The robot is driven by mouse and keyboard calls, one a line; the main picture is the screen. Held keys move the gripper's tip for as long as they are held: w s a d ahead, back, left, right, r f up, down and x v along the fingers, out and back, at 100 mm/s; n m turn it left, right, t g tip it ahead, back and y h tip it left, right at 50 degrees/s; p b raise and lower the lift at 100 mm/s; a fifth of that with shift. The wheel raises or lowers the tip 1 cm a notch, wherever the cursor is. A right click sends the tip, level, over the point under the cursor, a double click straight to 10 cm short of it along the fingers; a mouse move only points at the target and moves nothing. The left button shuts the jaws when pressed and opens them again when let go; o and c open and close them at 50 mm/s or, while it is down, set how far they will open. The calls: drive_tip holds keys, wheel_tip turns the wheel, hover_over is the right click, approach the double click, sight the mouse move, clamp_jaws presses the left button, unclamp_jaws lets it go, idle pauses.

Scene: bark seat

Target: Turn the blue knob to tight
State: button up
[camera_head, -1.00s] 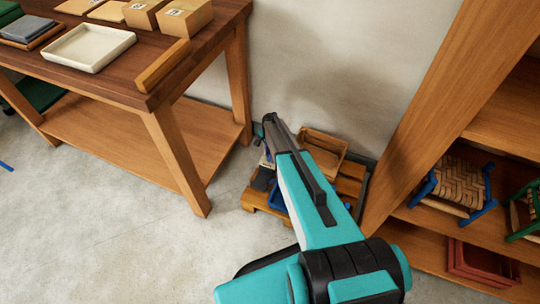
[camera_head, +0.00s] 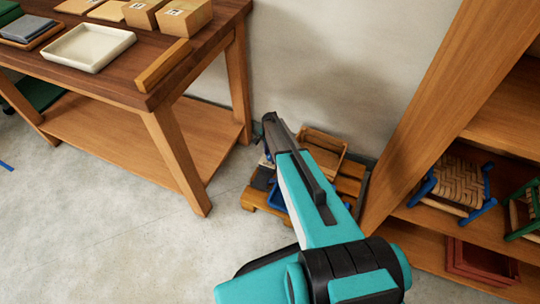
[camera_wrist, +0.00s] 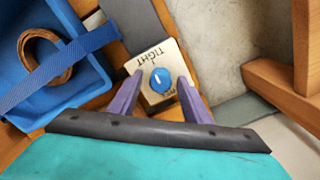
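The blue knob (camera_wrist: 160,80) sits on a small cream plate (camera_wrist: 150,59) in the wrist view. The word TIGHT reads upside down on the plate above the knob, and a short pale mark shows on the knob's face. Smaller lettering below the knob is too small to read. My gripper (camera_wrist: 160,82) is open, with one purple finger on each side of the knob. I cannot tell whether the fingers touch it. In the head view my arm reaches down to the low wooden platform, and the knob cannot be made out there.
A blue tray (camera_wrist: 18,65) with a brown coiled strap (camera_wrist: 55,65) lies left of the plate. In the head view, a wooden workbench (camera_head: 160,75) stands left and a wooden shelf (camera_head: 425,130) right. A small wooden crate (camera_head: 325,145) sits behind my arm. Bare floor lies in front.

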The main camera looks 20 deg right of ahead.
sight(270, 155)
drive_tip(key=shift+r, duration=0.15)
wheel_tip(270, 155, up, 14)
drive_tip(key=p, duration=0.1)
drive_tip(key=shift+f, duration=0.25)
idle(0.4)
idle(0.4)
